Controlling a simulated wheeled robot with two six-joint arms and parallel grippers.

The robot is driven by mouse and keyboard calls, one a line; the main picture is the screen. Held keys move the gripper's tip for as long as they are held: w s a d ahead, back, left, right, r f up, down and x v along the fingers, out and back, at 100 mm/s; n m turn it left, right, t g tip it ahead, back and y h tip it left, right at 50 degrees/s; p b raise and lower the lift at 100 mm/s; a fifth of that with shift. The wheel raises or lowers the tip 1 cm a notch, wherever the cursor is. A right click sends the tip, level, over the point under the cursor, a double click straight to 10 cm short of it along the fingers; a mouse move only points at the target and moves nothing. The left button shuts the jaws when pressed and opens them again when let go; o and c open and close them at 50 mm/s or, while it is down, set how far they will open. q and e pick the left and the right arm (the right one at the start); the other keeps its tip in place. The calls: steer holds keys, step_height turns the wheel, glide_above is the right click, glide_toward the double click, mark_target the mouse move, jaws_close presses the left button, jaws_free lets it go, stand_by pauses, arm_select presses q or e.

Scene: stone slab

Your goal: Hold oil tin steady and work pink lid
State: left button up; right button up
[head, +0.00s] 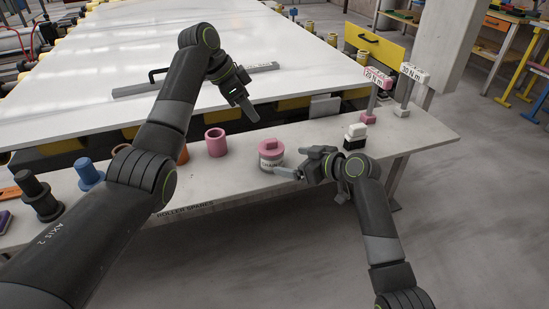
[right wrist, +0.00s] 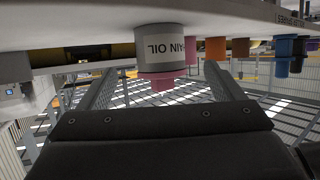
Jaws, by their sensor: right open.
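In the right wrist view the picture is upside down; the tin (right wrist: 167,68) and pink lid (right wrist: 162,84) appear between the finger lines. My right gripper (head: 283,171) is open at the tin's right side, one finger crossing low in front of it. My left gripper (head: 250,112) hangs above and behind the tin, pointing down toward it, empty; its finger gap is hard to see.
A pink ring (head: 216,142), blue piece (head: 90,174) and dark rollers (head: 38,196) stand left along the bench (head: 420,135). A white-and-black block (head: 355,137) and torque tools labelled 20 N m (head: 378,80) and 30 N m (head: 413,75) stand right. A white slab (head: 150,50) lies behind.

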mark_target(273, 158)
steer(key=shift+x, duration=4.3)
steer(key=shift+c, duration=0.2)
steer(key=c, duration=1.4)
steer(key=shift+c, duration=0.2)
